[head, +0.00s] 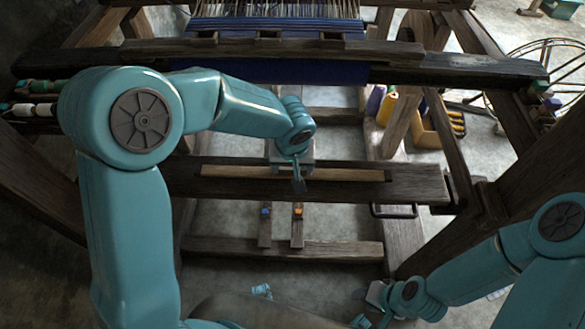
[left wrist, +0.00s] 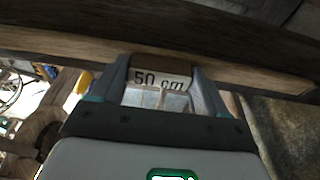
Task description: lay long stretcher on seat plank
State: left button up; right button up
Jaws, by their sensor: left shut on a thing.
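The long stretcher (head: 345,174) is a pale wooden bar with dark ends. It runs left to right over the dark seat plank (head: 422,188), roughly parallel to it. My left gripper (head: 298,182) is shut on the stretcher near its middle. In the left wrist view the stretcher (left wrist: 235,75) passes between the fingers (left wrist: 160,85), and a "50 cm" label shows there. I cannot tell whether the stretcher touches the plank or hangs just above it. My right gripper (head: 371,318) is low at the bottom edge, away from the plank, and its fingers are too small to read.
The loom's dark beam (head: 455,70) and blue cloth (head: 300,72) lie behind the plank. Two treadles with a blue and an orange mark (head: 297,210) are in front, above a lower crossbar (head: 330,251).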

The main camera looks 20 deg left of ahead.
pick_arm(q)
jog(key=shift+w+f, duration=0.1)
jog(key=shift+f, duration=0.6)
jog(key=shift+r, duration=0.1)
jog(key=shift+f, duration=0.2)
jog(key=o, duration=1.2)
jog(key=shift+r, duration=0.5)
jog(key=p+v, duration=0.2)
jog(key=v, duration=0.9)
jog(key=shift+r, duration=0.2)
